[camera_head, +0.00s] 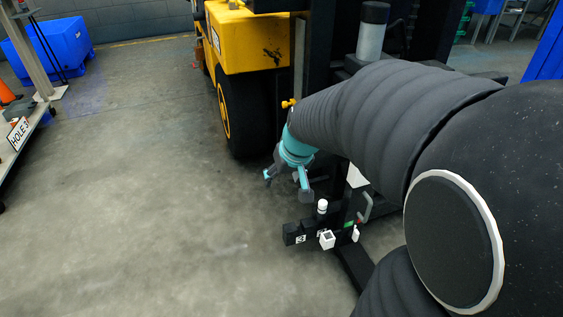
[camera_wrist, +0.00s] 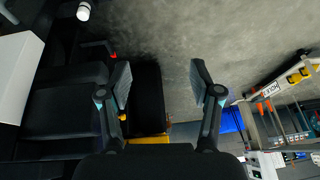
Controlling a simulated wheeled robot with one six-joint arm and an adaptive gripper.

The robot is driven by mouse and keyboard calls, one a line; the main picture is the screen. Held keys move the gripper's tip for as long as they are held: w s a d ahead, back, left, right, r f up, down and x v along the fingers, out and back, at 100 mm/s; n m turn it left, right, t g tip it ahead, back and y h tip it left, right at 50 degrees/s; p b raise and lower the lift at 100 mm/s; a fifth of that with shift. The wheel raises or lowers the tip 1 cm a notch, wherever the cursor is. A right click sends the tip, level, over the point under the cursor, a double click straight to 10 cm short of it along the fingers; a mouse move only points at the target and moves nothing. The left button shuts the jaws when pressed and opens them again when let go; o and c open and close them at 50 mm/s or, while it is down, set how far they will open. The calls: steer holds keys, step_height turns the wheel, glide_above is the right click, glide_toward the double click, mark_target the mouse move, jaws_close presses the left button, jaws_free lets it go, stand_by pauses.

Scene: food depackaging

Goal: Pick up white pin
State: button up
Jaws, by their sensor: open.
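A small white cylinder, which looks like the white pin (camera_head: 322,206), stands upright on a black fixture (camera_head: 295,231) low in front of the yellow vehicle. In the wrist view the white pin (camera_wrist: 83,11) shows at the upper left edge, outside the fingers. My gripper (camera_head: 287,183) is open and empty, above and to the left of the pin in the head view. In the wrist view my gripper (camera_wrist: 160,78) has its two fingers spread wide with nothing between them. The pin's lower part is hard to make out.
A white square block (camera_head: 327,239) sits on the fixture, with a red handle (camera_head: 366,207) nearby. The yellow vehicle (camera_head: 248,42) and its black wheel (camera_head: 246,118) stand behind my gripper. The grey floor (camera_head: 130,200) to the left is clear.

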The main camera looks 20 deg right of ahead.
mark_target(324, 204)
steer(key=shift+m+h, duration=0.7)
steer(key=shift+h, duration=0.1)
steer(key=w+d+f+b, duration=0.1)
steer(key=w+d+f, duration=0.2)
steer(key=d+f, duration=0.3)
steer(key=w+d+f+b, duration=0.2)
steer(key=w+d+f, duration=0.2)
steer(key=d+f, duration=0.3)
steer(key=w+d+f+b, duration=0.1)
steer(key=w+d+f, duration=0.2)
steer(key=d+f, duration=0.4)
steer(key=shift+w+d+f, duration=0.1)
steer(key=shift+w+f, duration=0.05)
steer(key=shift+f, duration=1.75)
steer(key=shift+w+d+f, duration=0.1)
steer(key=shift+f, duration=1.8)
steer(key=b+x, duration=0.1)
steer(key=x, duration=0.1)
steer(key=s+b+x, duration=0.1)
steer(key=x, duration=0.2)
steer(key=shift+d+f, duration=0.1)
steer(key=shift+f, duration=0.1)
steer(key=shift+w+f, duration=0.1)
steer(key=shift+f, duration=0.2)
jaws_close()
